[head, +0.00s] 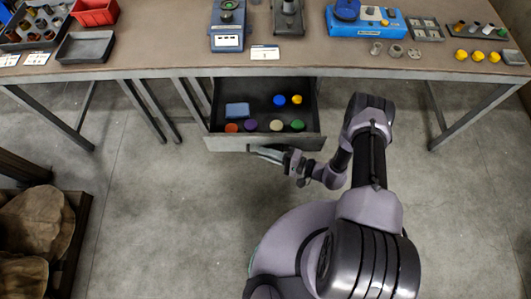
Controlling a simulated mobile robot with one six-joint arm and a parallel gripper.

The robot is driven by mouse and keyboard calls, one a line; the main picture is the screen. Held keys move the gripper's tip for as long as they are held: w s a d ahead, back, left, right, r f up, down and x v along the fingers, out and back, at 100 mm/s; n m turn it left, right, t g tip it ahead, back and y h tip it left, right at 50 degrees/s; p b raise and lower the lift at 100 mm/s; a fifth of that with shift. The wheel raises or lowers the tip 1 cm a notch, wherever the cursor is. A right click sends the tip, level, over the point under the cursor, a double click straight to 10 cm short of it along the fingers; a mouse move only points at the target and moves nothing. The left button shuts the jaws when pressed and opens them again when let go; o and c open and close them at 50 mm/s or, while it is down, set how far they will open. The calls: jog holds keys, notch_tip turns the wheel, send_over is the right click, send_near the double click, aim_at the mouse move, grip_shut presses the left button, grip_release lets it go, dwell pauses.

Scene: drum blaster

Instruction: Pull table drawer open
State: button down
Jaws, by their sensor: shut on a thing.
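The table drawer (228,143) is pulled out from under the workbench, with its dark inside showing. Inside it lie a blue block (237,110) and several coloured round pieces, such as a green one (297,125) and a blue one (279,100). My gripper (256,149) reaches the drawer's front from the right and is shut on it, near the middle of the front panel. The handle itself is hidden or too small to tell. My arm comes in from the lower right.
The workbench (160,62) runs across the top, carrying a red bin (95,12), a blue-grey machine (228,28), a blue device (366,22) and several small parts. Bench legs stand left and right. A crate with brown sacks (38,222) is at lower left. The floor between is clear.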

jog(key=c, duration=1.5)
grip_release()
jog(key=p+v, duration=0.3)
jog(key=v, duration=1.4)
jog(key=shift+s+d, duration=0.1)
jog(key=shift+d, duration=0.1)
